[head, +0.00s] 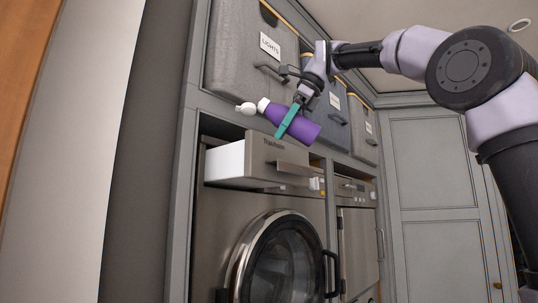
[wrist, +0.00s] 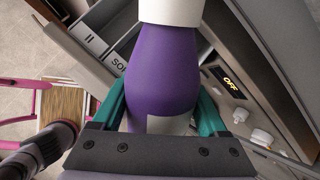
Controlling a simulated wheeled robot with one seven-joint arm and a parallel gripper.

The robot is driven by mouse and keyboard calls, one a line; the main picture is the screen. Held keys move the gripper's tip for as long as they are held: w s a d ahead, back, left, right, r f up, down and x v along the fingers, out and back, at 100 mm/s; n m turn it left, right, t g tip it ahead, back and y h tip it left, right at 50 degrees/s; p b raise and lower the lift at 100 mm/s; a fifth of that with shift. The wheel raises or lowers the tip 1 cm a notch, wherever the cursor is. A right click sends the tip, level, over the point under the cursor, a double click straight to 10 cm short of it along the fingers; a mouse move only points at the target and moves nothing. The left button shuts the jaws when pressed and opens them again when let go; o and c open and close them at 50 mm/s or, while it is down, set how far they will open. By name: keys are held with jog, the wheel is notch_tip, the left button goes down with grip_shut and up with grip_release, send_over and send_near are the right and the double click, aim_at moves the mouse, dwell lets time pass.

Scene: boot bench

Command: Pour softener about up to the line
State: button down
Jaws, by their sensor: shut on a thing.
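A purple bottle (head: 293,122) with a white neck and cap is held by my gripper (head: 289,120) above the washing machine's pulled-out drawer (head: 232,162). The bottle lies tilted, close to level, with its cap end to the left and a little higher than its base. In the wrist view the bottle (wrist: 163,75) sits between the teal fingers, which are shut on it. The drawer (wrist: 95,42) shows there with compartments marked "II" and "SO...", partly hidden by the bottle. No liquid stream shows. The fill line and softener level cannot be seen.
The washing machine (head: 222,220) has a round door below the drawer. Its panel display (wrist: 233,83) reads "OFF", with white knobs beside it. Grey fabric bins (head: 250,55) stand on the shelf close above the bottle. A pink-framed stool (wrist: 60,105) stands below.

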jog(key=shift+d+f+h, duration=0.5)
jog(key=shift+h, duration=0.4)
jog(key=shift+w, duration=0.1)
dwell(1.8)
jog(key=shift+a+r+y, duration=0.55)
jog(key=shift+r+y, duration=0.05)
jog(key=shift+y, duration=0.6)
